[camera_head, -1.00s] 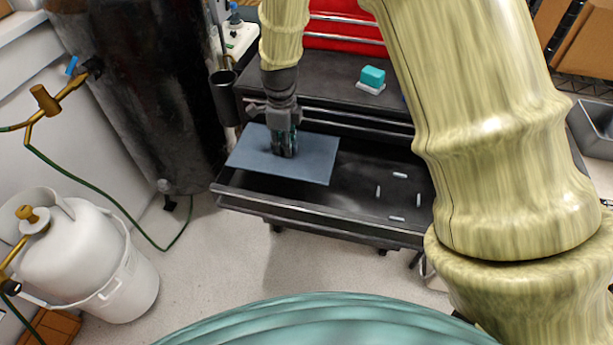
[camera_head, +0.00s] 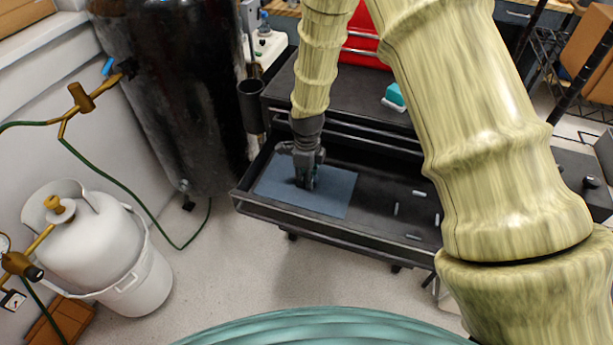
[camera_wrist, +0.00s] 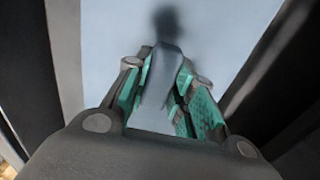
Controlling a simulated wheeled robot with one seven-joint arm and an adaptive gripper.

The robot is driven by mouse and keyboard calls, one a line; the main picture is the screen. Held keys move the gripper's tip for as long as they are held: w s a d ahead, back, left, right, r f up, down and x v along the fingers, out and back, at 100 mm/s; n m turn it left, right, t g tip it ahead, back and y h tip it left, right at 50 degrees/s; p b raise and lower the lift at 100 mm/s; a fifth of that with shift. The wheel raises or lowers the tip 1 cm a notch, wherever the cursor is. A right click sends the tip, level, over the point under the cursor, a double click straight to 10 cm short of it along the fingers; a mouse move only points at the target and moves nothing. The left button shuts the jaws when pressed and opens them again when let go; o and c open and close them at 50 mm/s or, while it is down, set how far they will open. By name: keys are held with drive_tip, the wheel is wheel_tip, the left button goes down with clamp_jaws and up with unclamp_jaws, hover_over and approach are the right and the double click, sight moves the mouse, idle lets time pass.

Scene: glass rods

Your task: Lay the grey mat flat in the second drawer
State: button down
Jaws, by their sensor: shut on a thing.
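The grey mat (camera_head: 330,194) is a flat blue-grey sheet in the left part of the open black drawer (camera_head: 375,225). It looks level and low, inside the drawer walls; I cannot tell whether all of it touches the drawer floor. My gripper (camera_head: 305,185) points down at the mat's middle and is shut on a pinched part of it. In the wrist view the teal-padded fingers (camera_wrist: 165,100) close on a raised fold of the mat (camera_wrist: 215,30), which spreads out beyond them. The fold is mostly hidden by the gripper in the head view.
Several small white rods (camera_head: 419,193) lie in the drawer's right part, clear of the mat. A teal block (camera_head: 394,95) sits on the black cabinet top. A dark tank (camera_head: 165,90) stands left of the drawer; a white canister (camera_head: 100,250) stands on the floor.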

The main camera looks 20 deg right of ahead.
drive_tip(key=shift+f, duration=0.1)
drive_tip(key=c, duration=1.2)
unclamp_jaws()
wheel_tip(320, 180, up, 12)
drive_tip(key=b, duration=0.1)
drive_tip(key=shift+b, duration=0.3)
